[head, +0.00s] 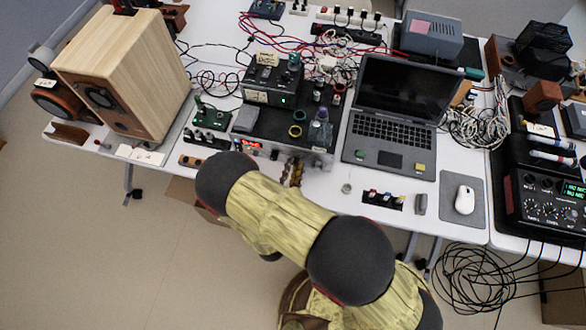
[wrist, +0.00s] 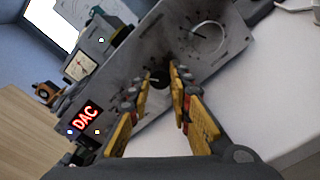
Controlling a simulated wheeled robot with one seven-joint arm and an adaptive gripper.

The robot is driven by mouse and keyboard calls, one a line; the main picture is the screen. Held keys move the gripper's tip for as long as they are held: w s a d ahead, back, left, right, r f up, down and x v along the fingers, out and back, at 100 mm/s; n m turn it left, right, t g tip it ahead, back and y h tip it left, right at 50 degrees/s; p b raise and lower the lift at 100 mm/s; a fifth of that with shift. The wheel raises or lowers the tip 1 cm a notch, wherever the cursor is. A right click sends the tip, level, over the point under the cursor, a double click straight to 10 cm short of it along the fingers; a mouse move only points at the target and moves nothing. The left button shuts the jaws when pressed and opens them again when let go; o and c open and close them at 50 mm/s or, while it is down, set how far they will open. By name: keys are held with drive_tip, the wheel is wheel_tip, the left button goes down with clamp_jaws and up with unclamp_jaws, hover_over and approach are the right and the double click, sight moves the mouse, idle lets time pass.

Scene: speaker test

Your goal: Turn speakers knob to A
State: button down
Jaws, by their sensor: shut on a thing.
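The speakers knob appears to be the small dark knob (wrist: 158,77) on a grey front panel (wrist: 130,65) in the wrist view. My gripper (wrist: 158,82) has yellow-padded fingers on both sides of this knob and is shut on it. The knob's pointer and any letter A beside it cannot be read. In the head view my gripper (head: 292,172) is at the front of the dark equipment box (head: 300,122), and the knob is hidden there.
A round dial (wrist: 207,38) is farther along the panel. A red DAC display (wrist: 86,116) is at left. In the head view, a wooden speaker (head: 128,65) stands left and a laptop (head: 398,105) right. Several cables lie behind the box.

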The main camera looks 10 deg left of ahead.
drive_tip(key=shift+m+b, duration=0.4)
drive_tip(key=shift+m, duration=0.8)
drive_tip(key=c, duration=1.6)
unclamp_jaws()
drive_tip(key=shift+s+a, duration=0.15)
drive_tip(key=shift+s, duration=1.75)
drive_tip(key=shift+s+a, duration=0.1)
drive_tip(key=shift+s, duration=1.75)
